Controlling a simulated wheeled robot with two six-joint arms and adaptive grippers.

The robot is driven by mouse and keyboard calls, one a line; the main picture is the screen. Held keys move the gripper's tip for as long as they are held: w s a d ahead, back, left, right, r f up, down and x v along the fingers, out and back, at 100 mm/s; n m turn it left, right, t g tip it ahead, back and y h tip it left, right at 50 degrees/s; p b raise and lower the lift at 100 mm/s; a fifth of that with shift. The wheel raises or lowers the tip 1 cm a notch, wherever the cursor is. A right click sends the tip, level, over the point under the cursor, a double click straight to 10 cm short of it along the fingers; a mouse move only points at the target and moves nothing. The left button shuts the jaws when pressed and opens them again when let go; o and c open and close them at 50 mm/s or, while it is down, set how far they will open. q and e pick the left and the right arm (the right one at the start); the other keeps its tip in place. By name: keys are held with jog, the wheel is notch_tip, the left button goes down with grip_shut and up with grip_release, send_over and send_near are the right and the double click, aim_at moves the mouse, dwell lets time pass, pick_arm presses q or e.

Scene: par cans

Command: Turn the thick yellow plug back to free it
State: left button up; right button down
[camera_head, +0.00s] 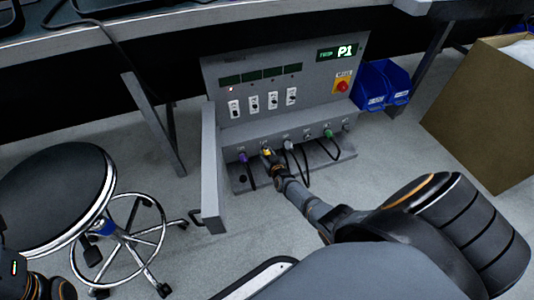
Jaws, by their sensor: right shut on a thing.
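The yellow plug (267,152) sits at a socket on the lower front of the grey panel box (217,78). Only a small yellow part of it shows past my gripper. My right gripper (270,160) reaches in from the lower right and is shut on the yellow plug. The fingertips are small and partly hide the plug, so how far it is turned cannot be told. Of my left arm, only a dark part shows at the lower left edge; its gripper is not in view.
A purple plug (243,157) is left of the yellow one; a grey plug (288,144) and a green plug (329,133) are to its right, with black cables hanging. An open grey door (212,165) stands at the box's left. A stool (55,195), blue bins (383,85) and a cardboard box (485,115) stand around.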

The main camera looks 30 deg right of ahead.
jog(key=shift+s+f, duration=0.1)
dwell(0.3)
jog(key=c, duration=1)
grip_release()
jog(key=v, duration=1.2)
